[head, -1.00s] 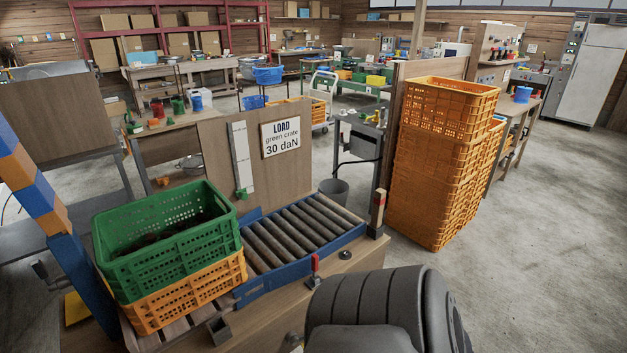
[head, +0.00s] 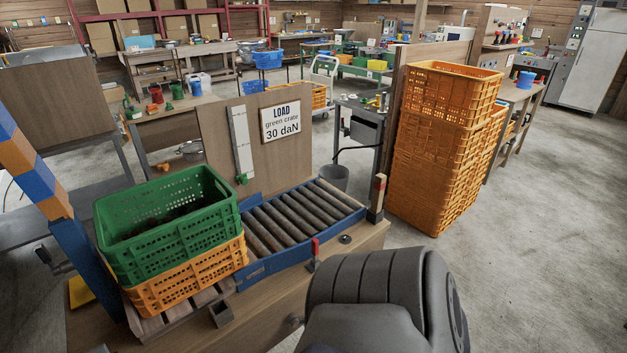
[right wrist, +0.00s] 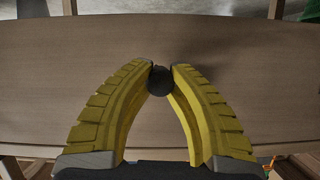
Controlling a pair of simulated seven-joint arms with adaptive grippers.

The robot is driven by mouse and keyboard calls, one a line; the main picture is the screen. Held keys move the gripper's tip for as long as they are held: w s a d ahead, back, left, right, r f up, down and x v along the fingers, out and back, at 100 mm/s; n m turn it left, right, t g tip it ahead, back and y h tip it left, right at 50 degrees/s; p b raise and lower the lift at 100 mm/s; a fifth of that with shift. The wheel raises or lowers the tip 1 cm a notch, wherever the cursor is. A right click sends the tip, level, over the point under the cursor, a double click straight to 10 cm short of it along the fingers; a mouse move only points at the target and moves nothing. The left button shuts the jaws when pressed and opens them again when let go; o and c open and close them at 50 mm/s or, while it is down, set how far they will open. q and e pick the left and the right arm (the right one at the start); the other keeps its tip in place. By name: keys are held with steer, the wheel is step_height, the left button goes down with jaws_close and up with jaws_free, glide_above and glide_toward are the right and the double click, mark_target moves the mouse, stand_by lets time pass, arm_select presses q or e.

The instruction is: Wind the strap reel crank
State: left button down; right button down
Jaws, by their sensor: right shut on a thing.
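In the right wrist view my right gripper (right wrist: 160,82) has its two yellow fingers closed at the tips on a dark round knob (right wrist: 159,83). The knob stands in front of a plain wooden surface (right wrist: 60,85). I cannot tell whether it is the crank's grip, and no strap or reel is clear there. In the head view my right arm fills the bottom middle, and its gripper is hidden. My left gripper is not in view.
A green crate (head: 165,240) of dark contents sits on an orange crate (head: 190,285) at left, beside a blue-framed roller conveyor (head: 300,218). A blue and orange post (head: 75,255) stands left of them. A tall stack of orange crates (head: 440,150) stands right. Open floor lies further right.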

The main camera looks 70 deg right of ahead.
steer(key=shift+w+a+f+m+t+y, duration=0.25)
steer(key=shift+a+f+m+t+y, duration=0.2)
steer(key=shift+m, duration=0.45)
steer(key=shift+w+a+f+m+t+y, duration=0.3)
steer(key=shift+f+m+y, duration=0.2)
steer(key=shift+m, duration=0.4)
steer(key=shift+s+a+f, duration=0.1)
steer(key=c, duration=1.1)
jaws_free()
steer(key=v, duration=1.2)
